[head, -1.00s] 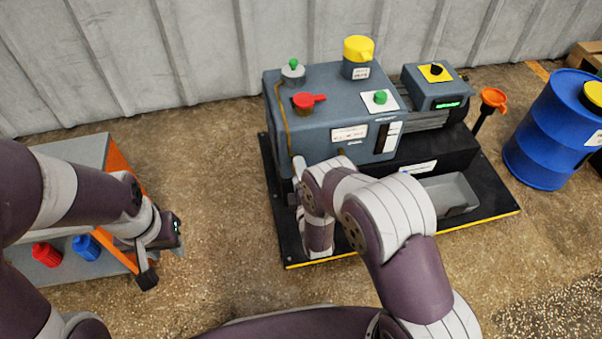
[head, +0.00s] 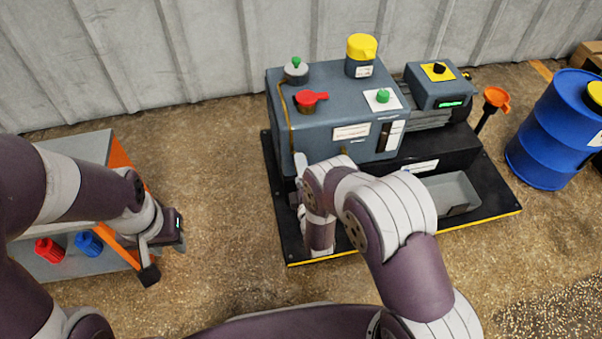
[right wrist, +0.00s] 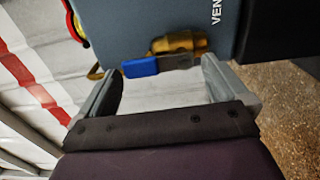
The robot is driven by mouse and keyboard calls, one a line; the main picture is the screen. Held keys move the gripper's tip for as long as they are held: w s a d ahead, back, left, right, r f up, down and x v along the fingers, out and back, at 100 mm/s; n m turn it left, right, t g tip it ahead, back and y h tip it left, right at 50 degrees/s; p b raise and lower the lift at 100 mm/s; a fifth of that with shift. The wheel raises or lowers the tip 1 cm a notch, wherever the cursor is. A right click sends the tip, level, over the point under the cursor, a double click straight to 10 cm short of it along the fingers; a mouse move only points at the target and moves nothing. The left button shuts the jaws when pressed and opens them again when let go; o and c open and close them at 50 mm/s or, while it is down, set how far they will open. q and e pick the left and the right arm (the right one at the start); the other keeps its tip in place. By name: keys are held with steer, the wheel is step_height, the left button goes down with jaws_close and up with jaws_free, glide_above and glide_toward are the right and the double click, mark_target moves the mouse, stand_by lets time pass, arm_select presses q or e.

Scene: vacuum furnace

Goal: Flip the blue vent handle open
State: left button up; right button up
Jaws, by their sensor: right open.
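In the right wrist view the blue vent handle (right wrist: 141,66) is a flat blue-sleeved lever on a brass valve (right wrist: 180,42), at the lower edge of the grey furnace body with white "VEN" lettering. My right gripper (right wrist: 162,68) is open, one finger on each side of the handle in the picture. No contact shows, and depth is hard to judge. In the head view my right arm hides the handle and most of that gripper at the furnace's (head: 340,105) left front. My left gripper (head: 166,257) is open and empty above the floor at left.
A blue drum (head: 553,130) and orange funnel (head: 496,98) stand at right. A grey bench (head: 75,262) with red and blue caps is at left. The floor between bench and furnace is clear.

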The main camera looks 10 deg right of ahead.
steer(key=s+p, duration=0.4)
steer(key=s, duration=0.8)
steer(key=shift+s+d+p, duration=0.2)
steer(key=shift+s+p, duration=0.1)
steer(key=shift+s, duration=0.05)
